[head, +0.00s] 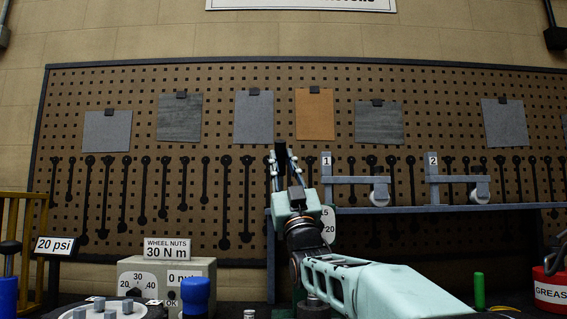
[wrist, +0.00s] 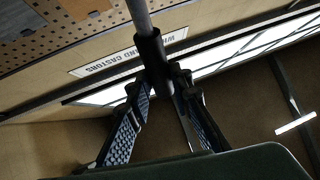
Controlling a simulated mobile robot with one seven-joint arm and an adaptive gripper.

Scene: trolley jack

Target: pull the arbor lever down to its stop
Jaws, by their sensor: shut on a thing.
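The arbor lever shows in the wrist view as a grey rod (wrist: 141,18) with a black grip (wrist: 150,48). The grip runs down between the two fingers of my gripper (wrist: 160,84), which are shut on it. In the head view my gripper (head: 282,163) points up in front of the pegboard, with the dark grip (head: 281,152) standing between its fingers. My wrist and arm hide most of the lever and whatever it is mounted on in the head view. The lever's stop cannot be made out.
A blue-grey shelf (head: 450,208) with brackets marked 1 and 2 stands right of my gripper. A wheel-nuts box (head: 140,275), a 20 psi sign (head: 56,245) and a blue knob (head: 195,293) are at the lower left. A red grease tin (head: 550,290) is at the right edge.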

